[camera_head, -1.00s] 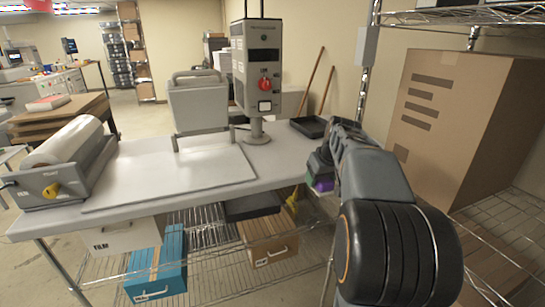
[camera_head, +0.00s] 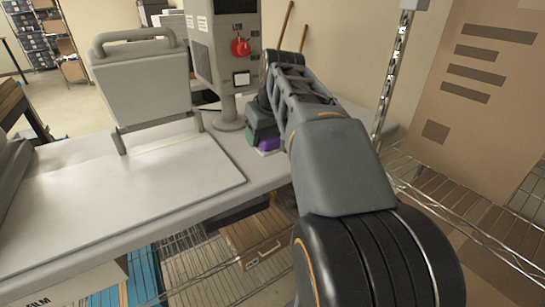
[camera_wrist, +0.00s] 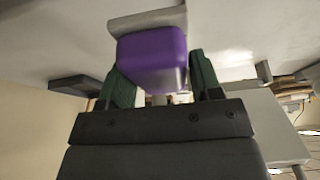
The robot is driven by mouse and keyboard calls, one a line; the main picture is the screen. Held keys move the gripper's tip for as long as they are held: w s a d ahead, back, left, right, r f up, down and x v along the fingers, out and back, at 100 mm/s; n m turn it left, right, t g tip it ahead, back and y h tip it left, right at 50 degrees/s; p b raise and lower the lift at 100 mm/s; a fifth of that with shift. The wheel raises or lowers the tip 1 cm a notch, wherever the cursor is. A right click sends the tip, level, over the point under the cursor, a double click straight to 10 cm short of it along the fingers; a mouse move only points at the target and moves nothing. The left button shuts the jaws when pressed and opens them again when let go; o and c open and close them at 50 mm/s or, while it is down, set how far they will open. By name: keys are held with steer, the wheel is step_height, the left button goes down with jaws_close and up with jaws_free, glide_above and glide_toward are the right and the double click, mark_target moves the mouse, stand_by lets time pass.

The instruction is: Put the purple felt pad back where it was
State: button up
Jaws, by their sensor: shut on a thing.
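The purple felt pad (camera_head: 268,143) is at the right end of the bench, near the foot of the control post. It also shows large in the wrist view (camera_wrist: 152,58), between the two green fingers, with a pale grey slab against its far face. My gripper (camera_head: 259,137) is shut on the pad. In the wrist view my gripper (camera_wrist: 160,78) has one finger on each side of it. The pad is at or just above the bench top (camera_head: 215,200); I cannot tell whether it touches. My arm hides part of the bench behind it.
The grey control post with a red knob (camera_head: 240,47) stands close left of my gripper. A grey press with a raised lid (camera_head: 145,80) stands further left on its flat plate. A wire shelf with a large cardboard box (camera_head: 480,90) is close on the right.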

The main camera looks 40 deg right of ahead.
steer(key=w+d+f+p, duration=0.2)
steer(key=w+d+f, duration=0.2)
steer(key=w+d, duration=0.2)
glide_above(274, 158)
steer(key=f, duration=0.4)
steer(key=shift+s+a+f, duration=0.15)
steer(key=shift+s+a, duration=0.1)
steer(key=f, duration=0.3)
steer(key=shift+w+d+f, duration=0.2)
steer(key=shift+w+d, duration=0.1)
steer(key=shift+d, duration=0.05)
steer(key=shift+f, duration=0.4)
steer(key=shift+f, duration=0.15)
steer(key=o, duration=0.9)
